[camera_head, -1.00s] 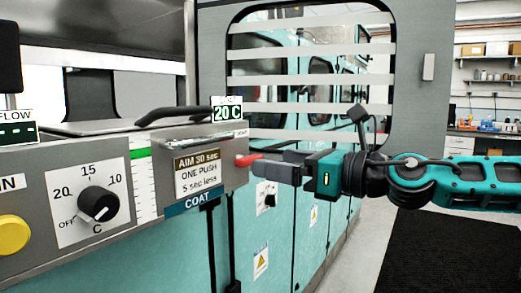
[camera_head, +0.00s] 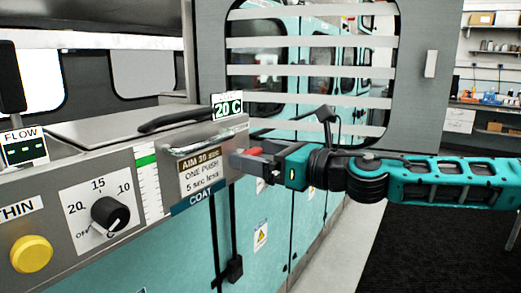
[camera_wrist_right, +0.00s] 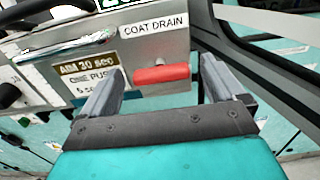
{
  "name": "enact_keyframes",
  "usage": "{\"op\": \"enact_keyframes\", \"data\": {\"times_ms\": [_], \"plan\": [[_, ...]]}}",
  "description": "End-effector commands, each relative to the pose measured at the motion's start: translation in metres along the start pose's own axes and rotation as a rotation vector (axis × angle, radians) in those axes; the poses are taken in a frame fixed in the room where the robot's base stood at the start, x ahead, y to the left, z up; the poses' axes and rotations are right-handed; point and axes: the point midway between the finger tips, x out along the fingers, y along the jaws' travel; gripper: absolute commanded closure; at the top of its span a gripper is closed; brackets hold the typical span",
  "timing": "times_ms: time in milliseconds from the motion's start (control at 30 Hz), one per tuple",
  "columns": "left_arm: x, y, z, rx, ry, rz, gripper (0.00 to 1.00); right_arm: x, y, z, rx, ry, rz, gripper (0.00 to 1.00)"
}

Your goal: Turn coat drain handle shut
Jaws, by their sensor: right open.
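The coat drain handle is a short red lever. In the right wrist view the red handle (camera_wrist_right: 162,74) lies level on the grey panel, under the COAT DRAIN label (camera_wrist_right: 151,27). My right gripper (camera_wrist_right: 162,88) is open, with one finger on each side of the handle and a gap visible at both sides. In the head view the red handle (camera_head: 253,152) shows at the right end of the COAT unit (camera_head: 205,160), between the fingers of my right gripper (camera_head: 258,157). Whether a finger touches it cannot be told. My left gripper is not in view.
A black knob (camera_head: 110,214) and a yellow button (camera_head: 31,254) are on the panel at left. A black lid handle (camera_head: 185,120) sits above the unit. A slatted window panel (camera_head: 310,50) stands behind my right gripper. Open floor with a black mat (camera_head: 425,250) lies at right.

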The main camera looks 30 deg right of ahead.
Motion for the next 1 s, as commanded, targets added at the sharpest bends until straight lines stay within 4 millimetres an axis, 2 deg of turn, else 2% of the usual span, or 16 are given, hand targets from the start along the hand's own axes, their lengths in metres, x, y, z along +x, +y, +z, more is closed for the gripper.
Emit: {"op": "enact_keyframes", "data": {"times_ms": [133, 700, 1000], "plan": [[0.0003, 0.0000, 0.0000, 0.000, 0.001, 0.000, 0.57, 0.0000, -0.0001, -0.0002, 0.000, 0.000, 0.000, 0.05], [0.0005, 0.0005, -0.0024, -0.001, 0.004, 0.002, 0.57, -0.0001, 0.0000, 0.0002, -0.001, -0.001, 0.000, 0.60], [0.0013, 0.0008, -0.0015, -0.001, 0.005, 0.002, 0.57, -0.0001, -0.0003, -0.0001, 0.034, -0.001, 0.000, 0.60]]}}
